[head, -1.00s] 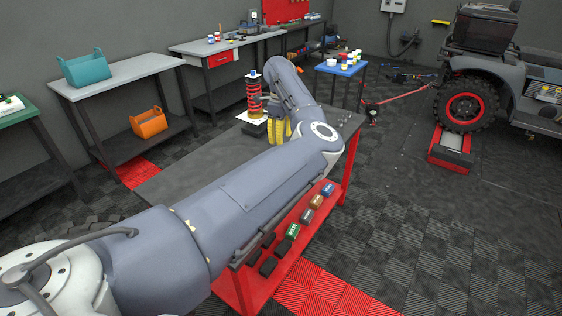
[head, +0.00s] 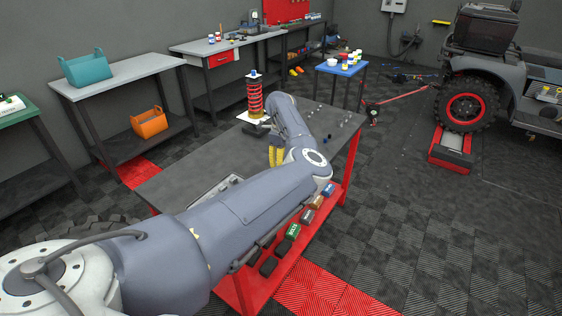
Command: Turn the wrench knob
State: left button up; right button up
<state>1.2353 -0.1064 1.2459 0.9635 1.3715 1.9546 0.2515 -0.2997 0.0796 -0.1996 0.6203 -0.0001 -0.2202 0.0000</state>
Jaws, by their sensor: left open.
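My left arm crosses the view from the lower left over the dark workbench (head: 175,190). My left gripper (head: 276,156) shows only as yellow fingers behind my forearm, low over the bench top. It is open, and I see nothing between its fingers. A light grey flat item (head: 214,188) lies on the bench, partly covered by my arm; I cannot tell whether it is the wrench. No wrench knob can be made out. My right gripper is out of view.
A red coil spring (head: 255,102) stands upright on the bench behind the gripper. Small dark pieces (head: 328,138) lie on the bench's right part. Several small boxes, including a green one (head: 292,231), sit on the red lower shelf. A blue stool (head: 341,69) stands behind.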

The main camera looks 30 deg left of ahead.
pick_arm(q)
jog(key=shift+c, duration=0.3)
grip_shut()
jog(key=shift+m, duration=0.3)
jog(key=m, duration=0.8)
jog(key=shift+m, duration=0.3)
jog(key=m, duration=0.4)
jog(key=shift+w, duration=0.1)
jog(key=shift+m, duration=2.4)
